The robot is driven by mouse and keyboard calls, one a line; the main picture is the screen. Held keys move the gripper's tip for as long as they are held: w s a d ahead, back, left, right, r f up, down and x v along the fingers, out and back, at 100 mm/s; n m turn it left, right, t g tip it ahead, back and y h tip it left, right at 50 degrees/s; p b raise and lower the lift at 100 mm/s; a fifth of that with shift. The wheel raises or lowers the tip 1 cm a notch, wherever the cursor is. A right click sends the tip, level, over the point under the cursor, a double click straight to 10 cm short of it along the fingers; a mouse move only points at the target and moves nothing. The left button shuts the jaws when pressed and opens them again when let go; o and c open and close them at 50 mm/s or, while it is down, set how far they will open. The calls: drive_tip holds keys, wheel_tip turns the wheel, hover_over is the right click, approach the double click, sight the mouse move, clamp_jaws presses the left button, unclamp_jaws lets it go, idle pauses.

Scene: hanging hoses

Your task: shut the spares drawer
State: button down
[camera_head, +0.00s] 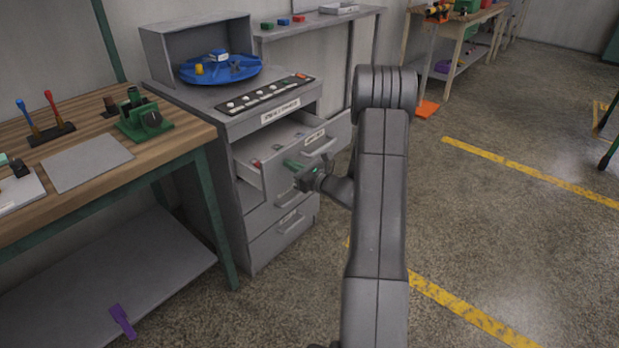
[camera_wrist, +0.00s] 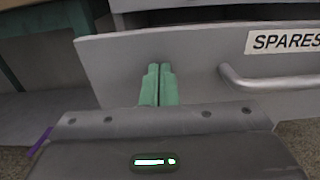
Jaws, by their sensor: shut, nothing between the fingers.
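The spares drawer (camera_head: 341,129) stands pulled out from the grey cabinet (camera_head: 228,212). Its grey front (camera_wrist: 130,50) fills the wrist view, with a SPARES label (camera_wrist: 290,39) at the right and a bar handle (camera_wrist: 270,83) below the label. My gripper (camera_head: 291,164) has green fingers, pressed together and empty. In the wrist view my gripper (camera_wrist: 158,68) points at the drawer front, left of the handle. The fingertips are at or very near the panel; I cannot tell if they touch. Small items, one red (camera_head: 257,163), lie in the drawer.
More drawers (camera_head: 282,237) below look shut. A button panel (camera_head: 265,94) and a blue round tray (camera_head: 221,70) are on the cabinet top. A wooden workbench (camera_head: 95,180) stands close at the left. The floor (camera_head: 500,220) at the right is open.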

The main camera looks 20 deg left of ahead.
drive_tip(key=b+x, duration=0.2)
drive_tip(key=x, duration=1.3)
drive_tip(key=shift+a+f, duration=0.1)
drive_tip(key=shift+w+a, duration=0.1)
drive_tip(key=shift+a, duration=0.05)
drive_tip(key=shift+r, duration=0.35)
drive_tip(key=v, duration=1.4)
drive_tip(key=shift+f, duration=0.25)
drive_tip(key=x, duration=1.3)
drive_tip(key=shift+a+f, duration=0.1)
drive_tip(key=shift+a, duration=0.05)
